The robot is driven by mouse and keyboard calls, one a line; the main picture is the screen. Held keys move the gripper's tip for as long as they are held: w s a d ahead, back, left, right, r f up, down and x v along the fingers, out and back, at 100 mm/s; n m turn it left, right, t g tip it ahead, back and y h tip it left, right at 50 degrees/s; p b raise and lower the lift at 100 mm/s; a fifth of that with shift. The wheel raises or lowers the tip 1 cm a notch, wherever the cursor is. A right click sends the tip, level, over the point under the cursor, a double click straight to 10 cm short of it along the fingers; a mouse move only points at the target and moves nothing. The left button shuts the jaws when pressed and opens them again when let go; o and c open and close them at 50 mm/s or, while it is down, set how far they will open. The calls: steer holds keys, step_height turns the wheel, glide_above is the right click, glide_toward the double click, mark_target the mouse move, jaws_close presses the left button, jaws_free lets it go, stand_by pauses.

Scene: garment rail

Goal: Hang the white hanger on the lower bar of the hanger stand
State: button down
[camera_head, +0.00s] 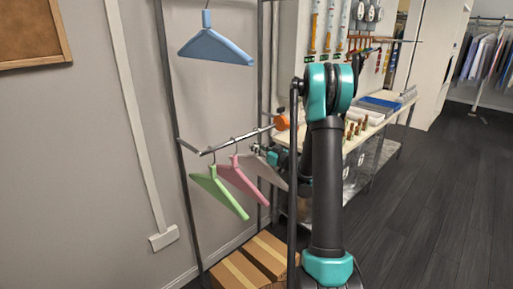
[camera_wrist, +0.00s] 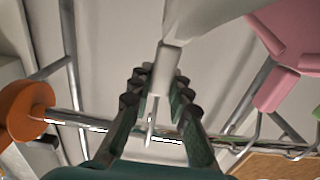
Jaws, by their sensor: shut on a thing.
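The white hanger (camera_head: 266,170) hangs at the right of the row in the head view, beside the pink hanger (camera_head: 244,182). My gripper (camera_wrist: 157,95) is shut on its neck in the wrist view, where the white hanger (camera_wrist: 192,20) extends upward. Its thin hook (camera_wrist: 150,130) points down in that picture and overlaps the lower bar (camera_wrist: 95,124). I cannot tell whether the hook sits over the bar or beside it. In the head view the lower bar (camera_head: 221,145) runs across the stand, and my arm partly hides the gripper.
A green hanger (camera_head: 219,193) hangs left of the pink one. A blue hanger (camera_head: 216,47) hangs above. An orange round part (camera_head: 282,122) is at the bar's right end. Cardboard boxes (camera_head: 241,272) lie below. A workbench stands behind my arm; open floor lies right.

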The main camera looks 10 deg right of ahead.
steer(key=c, duration=1.3)
jaws_free()
steer(key=shift+c, duration=0.2)
steer(key=shift+s+d, duration=0.1)
